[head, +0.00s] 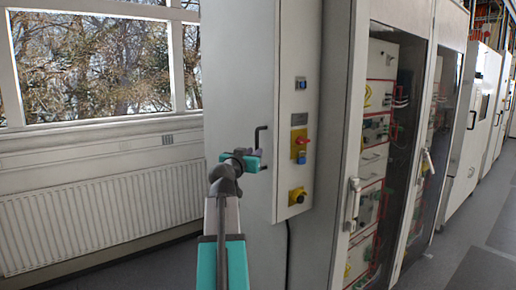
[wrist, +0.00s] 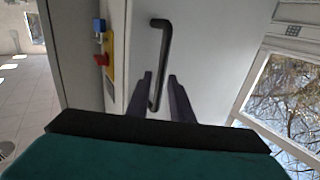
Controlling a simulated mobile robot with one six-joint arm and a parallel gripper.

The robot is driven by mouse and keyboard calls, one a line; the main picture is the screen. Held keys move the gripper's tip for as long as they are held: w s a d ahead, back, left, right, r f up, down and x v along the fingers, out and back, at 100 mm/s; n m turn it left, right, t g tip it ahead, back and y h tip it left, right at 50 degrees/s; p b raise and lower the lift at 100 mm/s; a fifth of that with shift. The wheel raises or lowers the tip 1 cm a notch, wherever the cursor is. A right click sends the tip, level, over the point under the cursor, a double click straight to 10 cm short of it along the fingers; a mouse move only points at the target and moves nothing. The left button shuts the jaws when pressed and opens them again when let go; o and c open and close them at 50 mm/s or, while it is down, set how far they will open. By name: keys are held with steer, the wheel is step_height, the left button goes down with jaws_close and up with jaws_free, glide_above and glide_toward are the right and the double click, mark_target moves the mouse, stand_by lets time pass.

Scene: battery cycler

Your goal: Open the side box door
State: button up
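The side box door (head: 238,80) is a flat, pale grey panel that looks shut in the head view. It fills the middle of the wrist view (wrist: 215,60). Its black bar handle (head: 257,136) is upright near the door's right edge; the handle also shows in the wrist view (wrist: 164,50). My gripper (head: 258,158) is at the lower part of the handle. In the wrist view its two dark fingers (wrist: 160,78) are apart, with the bar between them in the picture. I see no clear contact with the bar.
Glass-fronted cabinets (head: 395,130) stand to the right. A radiator (head: 110,215) under the window (head: 95,65) is at left.

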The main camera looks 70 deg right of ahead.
steer(key=shift+d+p, duration=0.65)
steer(key=shift+d, duration=1.7)
steer(key=shift+w, duration=0.1)
jaws_close()
steer(key=shift+d, duration=0.25)
steer(key=shift+a, duration=0.25)
steer(key=shift+f, duration=0.15)
